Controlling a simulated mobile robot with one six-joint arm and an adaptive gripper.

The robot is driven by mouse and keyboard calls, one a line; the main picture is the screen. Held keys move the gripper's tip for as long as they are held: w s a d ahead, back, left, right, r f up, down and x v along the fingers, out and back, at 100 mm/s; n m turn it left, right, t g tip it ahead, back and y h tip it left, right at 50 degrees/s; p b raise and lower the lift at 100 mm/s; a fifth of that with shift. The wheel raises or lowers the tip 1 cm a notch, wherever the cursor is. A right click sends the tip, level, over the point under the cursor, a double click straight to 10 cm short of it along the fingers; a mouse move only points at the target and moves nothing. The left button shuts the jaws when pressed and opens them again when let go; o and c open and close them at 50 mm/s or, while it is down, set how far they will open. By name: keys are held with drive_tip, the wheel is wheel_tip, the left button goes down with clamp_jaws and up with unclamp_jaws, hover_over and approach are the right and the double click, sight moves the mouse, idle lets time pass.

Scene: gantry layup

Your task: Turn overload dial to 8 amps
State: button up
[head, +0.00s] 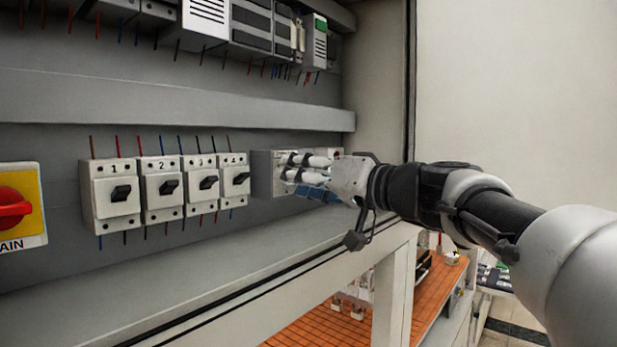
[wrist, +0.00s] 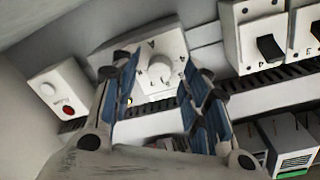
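The overload dial (wrist: 160,71) is a round white knob on a pale unit (wrist: 108,56) with dark marks around it. It shows in the wrist view between and beyond my fingers; the marks are too small to read. My gripper (wrist: 168,88) is open, with a blue-padded finger to each side of the dial's line of sight. I cannot tell whether the fingers touch the knob. In the head view my gripper (head: 305,168) is in front of the grey unit (head: 262,174) right of breaker 4, and it hides the dial.
Breakers numbered 1 to 4, such as breaker 1 (head: 117,192), stand in a row left of my gripper. A red main switch (head: 12,208) is at far left. A small box with a red button (wrist: 57,98) is beside the dial unit. A ledge (head: 220,275) runs below.

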clamp_jaws()
idle(0.3)
drive_tip(key=shift+m, duration=0.3)
drive_tip(key=shift+w+d+m+g+p, duration=0.2)
drive_tip(key=shift+m+p, duration=1.1)
drive_tip(key=shift+m, duration=2.85)
drive_tip(key=shift+s+a+m+g+p, duration=0.2)
drive_tip(key=shift+m+p, duration=1.05)
drive_tip(key=shift+m, duration=2.9)
drive_tip(key=shift+w+d, duration=0.1)
drive_tip(key=shift+w, duration=0.05)
unclamp_jaws()
